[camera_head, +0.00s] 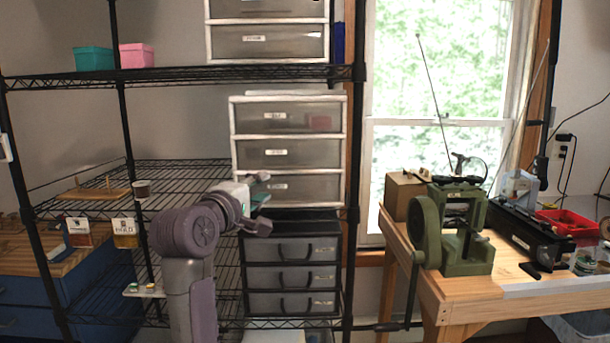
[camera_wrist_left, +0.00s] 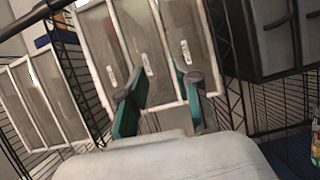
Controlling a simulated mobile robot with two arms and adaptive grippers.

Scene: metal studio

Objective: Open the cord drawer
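A white-framed unit with three grey translucent drawers stands on the middle wire shelf: top drawer (camera_head: 290,120), middle drawer (camera_head: 300,153) and bottom drawer (camera_head: 308,188). Each has a small white label too small to read, so I cannot tell which one is the cord drawer. All three look shut. My left gripper (camera_head: 257,190) is in front of the left part of the bottom drawer and hides some of it. In the left wrist view, my left gripper (camera_wrist_left: 162,92) has its teal-padded fingers apart, with nothing between them, facing the lower drawers (camera_wrist_left: 175,35). My right gripper is not in view.
A dark unit (camera_head: 290,251) with several handled drawers is directly below. Another white drawer unit (camera_head: 268,43) is above. Black rack posts (camera_head: 354,200) stand beside the drawers. A workbench (camera_head: 460,287) with a green machine (camera_head: 455,232) is at right.

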